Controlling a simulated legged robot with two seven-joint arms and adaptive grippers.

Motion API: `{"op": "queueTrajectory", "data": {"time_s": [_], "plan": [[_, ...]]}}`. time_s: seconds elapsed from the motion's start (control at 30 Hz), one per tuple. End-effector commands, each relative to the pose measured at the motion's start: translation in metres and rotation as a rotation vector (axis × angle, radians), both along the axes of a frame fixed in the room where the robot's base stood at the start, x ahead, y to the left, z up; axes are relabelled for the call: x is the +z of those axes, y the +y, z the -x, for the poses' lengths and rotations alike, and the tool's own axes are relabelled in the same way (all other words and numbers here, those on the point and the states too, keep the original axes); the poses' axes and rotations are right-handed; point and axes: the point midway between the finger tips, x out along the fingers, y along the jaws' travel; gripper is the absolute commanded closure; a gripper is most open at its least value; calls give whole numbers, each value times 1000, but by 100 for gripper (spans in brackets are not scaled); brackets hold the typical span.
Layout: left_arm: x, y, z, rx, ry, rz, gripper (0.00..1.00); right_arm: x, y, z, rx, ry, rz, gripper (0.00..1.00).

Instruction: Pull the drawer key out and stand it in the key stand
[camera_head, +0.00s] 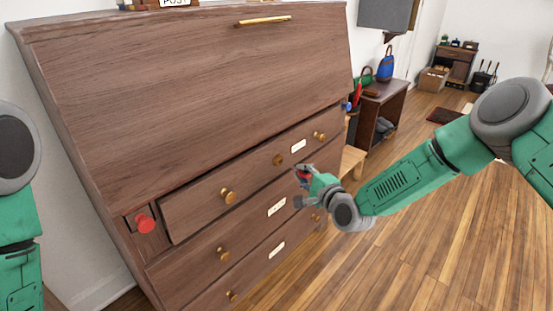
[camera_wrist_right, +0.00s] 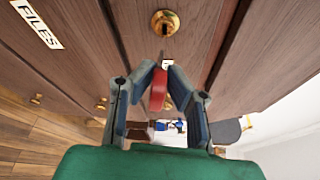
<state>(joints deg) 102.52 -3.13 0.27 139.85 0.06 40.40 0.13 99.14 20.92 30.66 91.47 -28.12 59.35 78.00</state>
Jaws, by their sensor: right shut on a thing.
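The red drawer key (camera_wrist_right: 158,92) is between the fingertips of my right gripper (camera_wrist_right: 157,78) in the wrist view. A short pale end of it points toward the brass lock (camera_wrist_right: 165,23), with a visible gap between them. The lock also shows in the head view (camera_head: 278,160), on the upper drawer. My right gripper (camera_head: 304,184) is shut on the key just in front of the wooden bureau (camera_head: 200,90), right of that lock. I cannot make out the key stand. My left gripper is outside the head view; only part of my left arm shows.
Brass knobs (camera_head: 228,196) and a red knob (camera_head: 145,223) stick out from the bureau front. A low stool (camera_head: 352,160) stands at its right end. A side table (camera_head: 385,105) with bags is behind. Open wooden floor (camera_head: 440,230) lies at the right.

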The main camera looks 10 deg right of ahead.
Motion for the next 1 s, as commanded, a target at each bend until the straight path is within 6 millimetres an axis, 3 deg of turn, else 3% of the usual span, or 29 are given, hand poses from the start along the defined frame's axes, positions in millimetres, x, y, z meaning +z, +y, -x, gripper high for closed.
{"op": "queueTrajectory", "data": {"time_s": [0.7,1.0], "plan": [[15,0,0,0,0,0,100,0,-27,34,-2,0,1,100],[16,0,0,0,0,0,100,0,-29,37,0,-1,1,100]]}}
